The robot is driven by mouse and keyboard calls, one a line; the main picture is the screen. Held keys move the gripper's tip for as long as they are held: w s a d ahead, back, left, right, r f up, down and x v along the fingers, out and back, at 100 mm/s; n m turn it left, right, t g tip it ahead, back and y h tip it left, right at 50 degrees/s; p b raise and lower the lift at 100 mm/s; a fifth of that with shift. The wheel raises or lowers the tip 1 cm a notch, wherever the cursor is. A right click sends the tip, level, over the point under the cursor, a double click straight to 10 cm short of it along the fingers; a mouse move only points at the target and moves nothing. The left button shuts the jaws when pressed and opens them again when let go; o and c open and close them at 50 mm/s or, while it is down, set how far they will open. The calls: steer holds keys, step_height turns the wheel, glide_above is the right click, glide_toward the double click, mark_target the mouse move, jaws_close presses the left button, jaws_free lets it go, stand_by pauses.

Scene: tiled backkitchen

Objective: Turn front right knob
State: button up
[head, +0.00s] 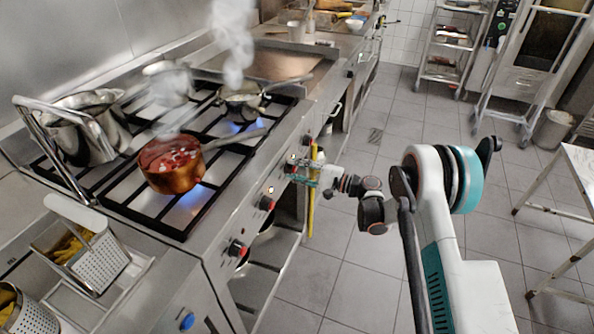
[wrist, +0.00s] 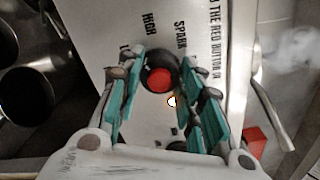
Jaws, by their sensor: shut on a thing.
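My gripper (head: 305,171) is at the front panel of the stove (head: 215,205), reaching in from the right. In the wrist view its teal fingers (wrist: 163,70) stand on both sides of a black knob with a red cap (wrist: 159,79) and are shut on it. The knob also shows in the head view (head: 291,167), partly covered by the fingers. Other red-capped knobs sit nearer along the panel, one in the middle (head: 267,203) and one closer (head: 237,249). Printed words, among them HIGH and SPARK, lie beyond the knob in the wrist view.
A copper pan (head: 172,181) with red food steams over a blue flame. A second pan (head: 243,108) stands over another flame. A steel pot (head: 92,130) is at the left. A narrow yellow thing (head: 311,215) hangs by my gripper. The tiled floor (head: 350,255) is open.

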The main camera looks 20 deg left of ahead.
steer(key=n, duration=0.5)
steer(key=shift+f+n, duration=0.1)
steer(key=shift+n, duration=0.3)
stand_by(0.4)
steer(key=o, duration=1.1)
steer(key=shift+c, duration=0.2)
steer(key=d, duration=1.2)
steer(key=shift+s, duration=0.45)
